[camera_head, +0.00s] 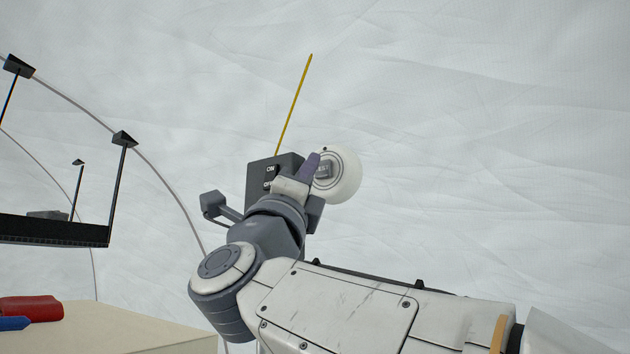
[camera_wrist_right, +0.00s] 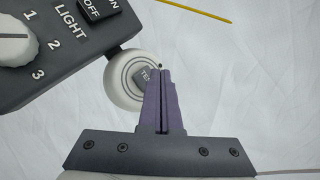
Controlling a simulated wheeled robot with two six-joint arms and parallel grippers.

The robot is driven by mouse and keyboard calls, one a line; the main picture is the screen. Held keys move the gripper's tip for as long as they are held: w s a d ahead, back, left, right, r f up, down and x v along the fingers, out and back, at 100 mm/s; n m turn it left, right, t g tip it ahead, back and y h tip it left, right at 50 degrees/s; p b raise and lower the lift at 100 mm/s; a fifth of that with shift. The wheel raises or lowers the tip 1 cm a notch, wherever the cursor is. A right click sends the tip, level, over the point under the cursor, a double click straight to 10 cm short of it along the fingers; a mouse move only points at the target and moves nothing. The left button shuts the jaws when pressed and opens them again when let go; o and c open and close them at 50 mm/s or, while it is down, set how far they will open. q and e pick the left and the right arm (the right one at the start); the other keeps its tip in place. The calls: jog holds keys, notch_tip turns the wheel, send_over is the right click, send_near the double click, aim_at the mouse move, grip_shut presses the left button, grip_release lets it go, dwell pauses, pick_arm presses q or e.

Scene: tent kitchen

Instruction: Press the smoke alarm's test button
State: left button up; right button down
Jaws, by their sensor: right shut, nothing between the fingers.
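The smoke alarm (camera_head: 349,180) is a round white disc with ring grooves on the pale tent wall. Its grey test button (camera_head: 325,170) has lettering partly covered by my fingers. My right gripper (camera_head: 316,157) is shut and empty, with its purple fingertips in front of the alarm. In the right wrist view the alarm (camera_wrist_right: 117,88) lies just left of the shut right gripper (camera_wrist_right: 161,71), and the fingers overlap the right edge of the test button (camera_wrist_right: 142,76). I cannot tell whether the fingertips touch it. My left gripper is out of view.
A dark control box (camera_wrist_right: 55,62) with ON/OFF switch, LIGHT label and white numbered knob (camera_wrist_right: 12,38) sits beside the alarm. A yellow rod (camera_head: 294,105) rises above it. A black hanging shelf (camera_head: 50,232) and a counter (camera_head: 120,332) with a red item (camera_head: 30,308) are at left.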

jog(key=shift+w+d, duration=0.1)
jog(key=shift+w, duration=0.05)
dwell(0.5)
jog(key=shift+w+d+b, duration=0.15)
jog(key=shift+w+b, duration=0.1)
jog(key=shift+b, duration=0.05)
jog(key=shift+w+d, duration=0.25)
jog(key=shift+w, duration=0.1)
dwell(0.7)
jog(key=shift+s+a, duration=0.1)
jog(key=shift+s, duration=0.05)
jog(key=shift+s+a+b, duration=0.4)
jog(key=shift+s+b, duration=0.1)
jog(key=shift+s, duration=0.1)
jog(key=shift+s+a+b, duration=0.3)
jog(key=shift+s+a, duration=0.45)
jog(key=shift+s, duration=0.25)
jog(key=shift+s+a+b, duration=0.25)
jog(key=shift+s+a, duration=0.45)
jog(key=shift+s, duration=0.3)
